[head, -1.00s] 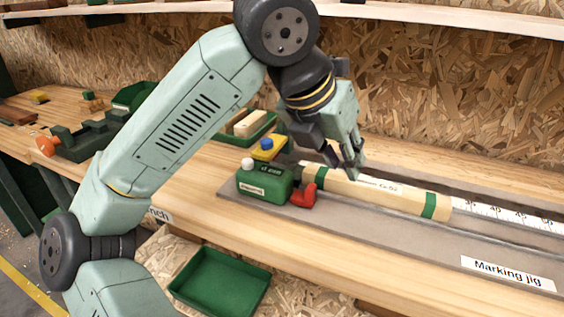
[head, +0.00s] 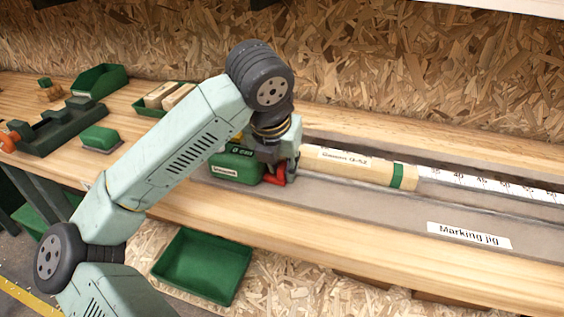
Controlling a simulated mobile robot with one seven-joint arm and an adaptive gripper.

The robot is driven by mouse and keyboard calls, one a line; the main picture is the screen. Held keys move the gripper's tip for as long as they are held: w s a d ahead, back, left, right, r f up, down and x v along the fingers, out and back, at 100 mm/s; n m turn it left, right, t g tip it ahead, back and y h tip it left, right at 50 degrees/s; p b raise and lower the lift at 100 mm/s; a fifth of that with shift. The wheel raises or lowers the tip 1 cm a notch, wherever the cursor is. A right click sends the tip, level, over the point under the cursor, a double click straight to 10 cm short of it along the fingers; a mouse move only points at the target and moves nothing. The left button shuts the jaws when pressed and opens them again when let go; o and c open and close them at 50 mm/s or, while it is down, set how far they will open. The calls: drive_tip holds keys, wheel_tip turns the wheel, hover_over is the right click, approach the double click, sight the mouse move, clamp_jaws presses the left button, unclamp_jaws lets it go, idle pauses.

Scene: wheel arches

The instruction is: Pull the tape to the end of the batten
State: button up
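The tape is a green case (head: 228,170) with a small dark display at the left end of the batten, partly covered by my arm. Its red tab (head: 273,179) shows low at its right side. The batten (head: 345,167) is a pale wooden bar lying in the jig, with a paper label and a green band (head: 397,176) near its right end. My gripper (head: 286,173) is low at the batten's left end, right beside the red tab. Its fingers overlap the tab in view; whether they touch or grip it cannot be told.
The grey marking jig (head: 400,213) carries a white scale (head: 490,184) right of the batten. A green tray (head: 203,265) sits below the bench's front edge. Wooden blocks in a green tray (head: 145,106), a green block (head: 100,138) and a dark fixture (head: 70,124) stand at left.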

clamp_jaws()
idle(0.3)
idle(0.5)
